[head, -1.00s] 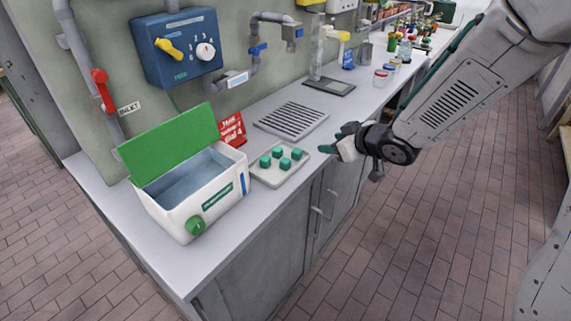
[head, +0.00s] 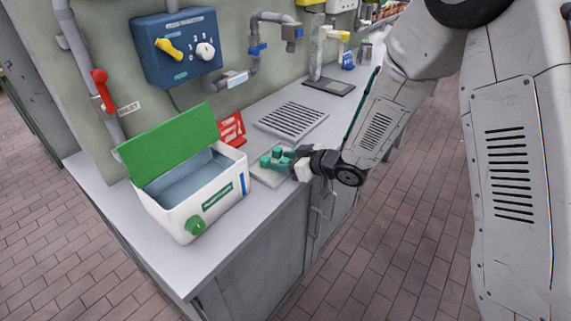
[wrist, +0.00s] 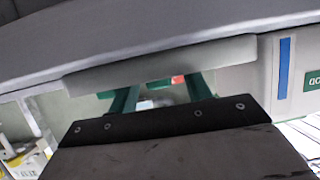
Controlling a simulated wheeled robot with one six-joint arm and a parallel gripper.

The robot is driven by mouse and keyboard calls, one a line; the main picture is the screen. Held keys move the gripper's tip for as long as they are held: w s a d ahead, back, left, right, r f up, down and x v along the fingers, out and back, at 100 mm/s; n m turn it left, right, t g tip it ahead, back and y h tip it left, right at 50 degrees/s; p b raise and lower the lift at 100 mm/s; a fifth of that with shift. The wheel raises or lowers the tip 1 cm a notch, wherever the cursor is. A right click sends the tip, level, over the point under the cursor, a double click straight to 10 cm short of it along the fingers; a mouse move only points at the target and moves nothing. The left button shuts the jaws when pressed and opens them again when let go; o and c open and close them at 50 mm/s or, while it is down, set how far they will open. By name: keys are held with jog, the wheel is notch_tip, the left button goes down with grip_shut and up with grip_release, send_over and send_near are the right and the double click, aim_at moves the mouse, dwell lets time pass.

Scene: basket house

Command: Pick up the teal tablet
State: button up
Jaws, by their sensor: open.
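The teal tablets (head: 277,152) are small blocks on a pale tray (head: 268,179) on the counter, right of the white box. My gripper (head: 283,161) is over the tray, among the tablets, with its jaws open. Its teal fingers have nearly the same colour as the tablets and hide some of them, so I cannot tell whether a tablet lies between them. In the wrist view the two teal fingers (wrist: 160,92) stand apart behind the tray's pale edge (wrist: 165,62). No tablet shows clearly there.
The white box (head: 195,205) with a raised green lid (head: 168,140) stands close left of the tray. A red sign (head: 231,130) and a grey slotted plate (head: 291,121) are behind. A blue wall panel (head: 180,48) and pipes hang above. The counter's front edge is near my wrist.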

jog(key=c, duration=1)
jog(key=shift+c, duration=0.2)
